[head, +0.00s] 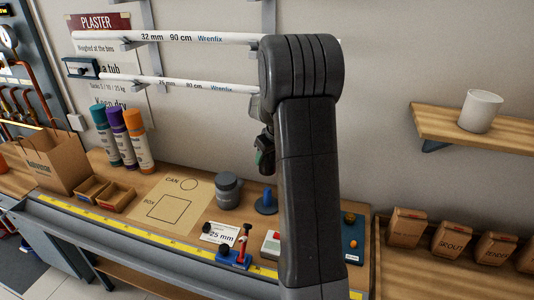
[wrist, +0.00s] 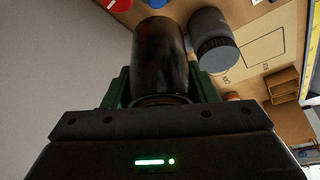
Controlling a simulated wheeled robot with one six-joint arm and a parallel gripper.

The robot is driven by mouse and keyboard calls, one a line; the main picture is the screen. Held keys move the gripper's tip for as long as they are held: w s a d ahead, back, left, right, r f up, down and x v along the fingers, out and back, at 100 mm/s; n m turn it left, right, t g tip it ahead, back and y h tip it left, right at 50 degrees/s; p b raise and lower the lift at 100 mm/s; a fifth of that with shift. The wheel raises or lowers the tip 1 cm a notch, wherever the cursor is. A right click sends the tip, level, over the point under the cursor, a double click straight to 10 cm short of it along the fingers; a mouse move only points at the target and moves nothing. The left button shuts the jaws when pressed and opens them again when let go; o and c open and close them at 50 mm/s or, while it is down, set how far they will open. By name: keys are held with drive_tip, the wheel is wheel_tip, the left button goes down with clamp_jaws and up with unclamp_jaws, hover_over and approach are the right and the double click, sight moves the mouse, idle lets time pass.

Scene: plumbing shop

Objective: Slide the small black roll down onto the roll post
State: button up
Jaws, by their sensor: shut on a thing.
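The small black roll (wrist: 160,55) is between the green fingers of my gripper (wrist: 162,86) in the wrist view, and the gripper is shut on it. In the head view my gripper (head: 263,158) hangs above the bench, partly hidden by my arm. The roll post is a blue upright peg on a round blue base (head: 266,207), standing on the bench below my gripper. In the wrist view only a blue bit of it (wrist: 154,3) shows past the roll's far end. The roll is apart from the post.
A grey canister (head: 228,192) stands left of the post. A blue stand with a red tool (head: 238,252) and a "25 mm" card (head: 219,233) are in front. Spray cans (head: 128,135) and wooden trays (head: 104,194) are further left. White pipes (head: 190,37) run along the wall.

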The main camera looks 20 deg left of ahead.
drive_tip(key=b, duration=0.3)
hover_over(268, 189)
drive_tip(key=shift+a+f, duration=0.15)
drive_tip(key=shift+f, duration=3)
drive_tip(key=shift+b, duration=0.5)
drive_tip(key=shift+f, duration=0.2)
drive_tip(key=shift+f+b, duration=2.25)
drive_tip(key=shift+f, duration=0.25)
drive_tip(key=o, duration=1.1)
drive_tip(key=shift+o, duration=0.2)
drive_tip(key=b+v, duration=0.1)
drive_tip(key=v, duration=1.3)
drive_tip(key=shift+b, duration=0.35)
